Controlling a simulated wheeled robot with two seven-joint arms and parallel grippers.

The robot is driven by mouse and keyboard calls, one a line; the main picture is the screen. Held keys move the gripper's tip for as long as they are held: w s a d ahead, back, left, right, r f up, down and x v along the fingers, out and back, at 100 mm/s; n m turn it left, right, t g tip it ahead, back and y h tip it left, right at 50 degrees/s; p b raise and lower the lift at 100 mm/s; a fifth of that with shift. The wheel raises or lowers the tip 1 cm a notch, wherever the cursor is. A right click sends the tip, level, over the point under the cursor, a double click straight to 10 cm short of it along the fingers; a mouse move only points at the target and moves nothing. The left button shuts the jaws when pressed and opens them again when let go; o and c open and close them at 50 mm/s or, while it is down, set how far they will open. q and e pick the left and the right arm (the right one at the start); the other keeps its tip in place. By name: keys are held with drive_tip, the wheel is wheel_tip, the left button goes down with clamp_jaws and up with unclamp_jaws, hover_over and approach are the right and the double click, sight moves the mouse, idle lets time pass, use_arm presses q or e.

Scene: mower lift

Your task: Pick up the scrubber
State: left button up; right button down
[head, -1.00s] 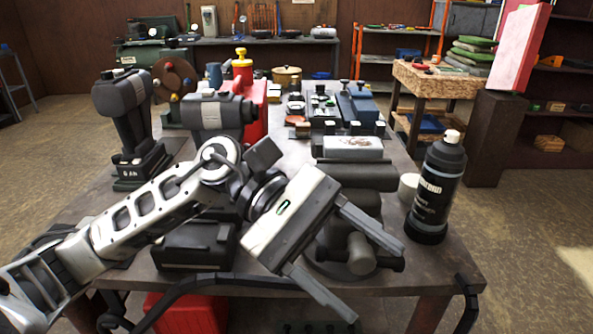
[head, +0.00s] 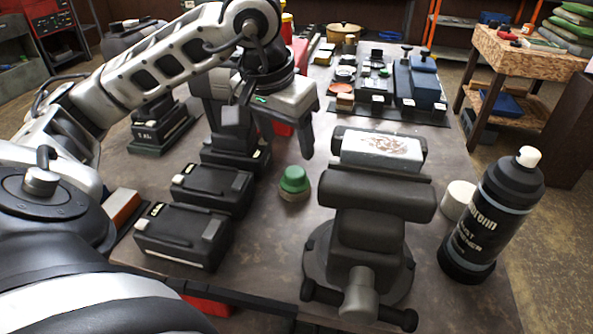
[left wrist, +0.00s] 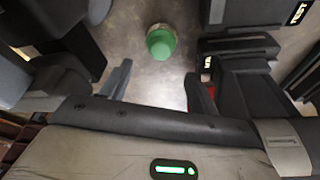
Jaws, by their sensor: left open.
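The scrubber (head: 294,182), a small round piece with a green cap and a pale base, stands on the workbench between the black battery packs and the vise. It also shows in the left wrist view (left wrist: 161,44), beyond the fingers and roughly centred between them. My left gripper (head: 284,140) is open and empty, pointing down above the bench, behind and above the scrubber in the head view. One finger shows clearly there; the other is partly hidden. Both fingers show in the left wrist view (left wrist: 160,88), apart from the scrubber. My right gripper is not in view.
Black battery packs (head: 185,235) lie left of the scrubber. The dark vise (head: 372,200) with a white block in its jaws stands close on its right. A black spray bottle (head: 490,215) stands at the right edge. Cordless tools crowd the space under my left arm.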

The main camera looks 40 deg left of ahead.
sight(295, 171)
use_arm(q)
drive_tip(key=x, duration=0.8)
drive_tip(key=shift+r, duration=0.1)
drive_tip(key=c, duration=1.1)
